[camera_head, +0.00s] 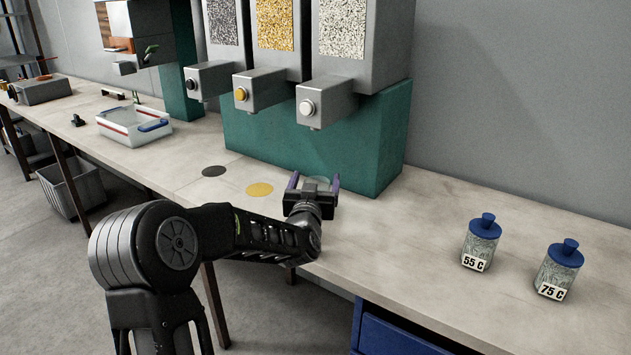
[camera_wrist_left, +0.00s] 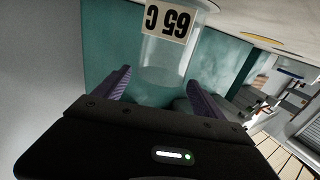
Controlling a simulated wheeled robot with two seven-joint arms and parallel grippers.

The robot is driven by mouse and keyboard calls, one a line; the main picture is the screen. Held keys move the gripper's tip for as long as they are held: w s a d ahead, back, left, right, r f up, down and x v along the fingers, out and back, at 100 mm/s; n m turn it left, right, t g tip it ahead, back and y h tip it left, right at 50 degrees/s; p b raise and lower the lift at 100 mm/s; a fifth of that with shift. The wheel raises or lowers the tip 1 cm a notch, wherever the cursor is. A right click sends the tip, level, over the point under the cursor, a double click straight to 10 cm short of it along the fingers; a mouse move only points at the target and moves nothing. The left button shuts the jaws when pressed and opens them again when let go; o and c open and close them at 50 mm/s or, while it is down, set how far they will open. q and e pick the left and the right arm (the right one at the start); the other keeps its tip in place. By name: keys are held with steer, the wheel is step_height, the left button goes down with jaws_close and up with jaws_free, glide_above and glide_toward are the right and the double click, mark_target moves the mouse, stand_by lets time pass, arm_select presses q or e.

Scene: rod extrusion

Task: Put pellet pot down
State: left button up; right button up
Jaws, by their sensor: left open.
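The pellet pot (camera_wrist_left: 165,62) is a clear, lidless-looking pot with a "65 C" label (camera_wrist_left: 167,18). It appears upside down in the left wrist view, with its base towards the worktop; its base end is cut off by the frame. No pellets show in the visible part. My left gripper (camera_head: 314,183) is open, with its purple fingers on either side of the pot, low over the worktop in front of the green dispenser base. I cannot tell whether the fingers touch the pot. My right gripper is not in view.
Three dispensers with a black (camera_head: 192,84), yellow (camera_head: 241,94) and white button (camera_head: 307,108) overhang the worktop (camera_head: 400,245). Dark (camera_head: 214,171) and yellow discs (camera_head: 259,190) mark it. Lidded jars "55 C" (camera_head: 481,243) and "75 C" (camera_head: 560,268) stand right. A white tray (camera_head: 120,129) is left.

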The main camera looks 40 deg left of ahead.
arm_select(q)
steer(key=shift+s+f, duration=0.1)
steer(key=shift+f, duration=0.85)
steer(key=shift+r+p, duration=0.4)
steer(key=shift+p, duration=0.25)
steer(key=shift+r+p, duration=0.35)
steer(key=shift+p, duration=0.15)
steer(key=shift+s+d+f+b, duration=0.35)
steer(key=shift+s+b, duration=0.1)
steer(key=shift+s, duration=0.1)
steer(key=v, duration=0.7)
steer(key=r+v, duration=0.1)
steer(key=v, duration=0.2)
steer(key=shift+s+d, duration=0.1)
steer(key=shift+s, duration=0.1)
steer(key=shift+r, duration=0.1)
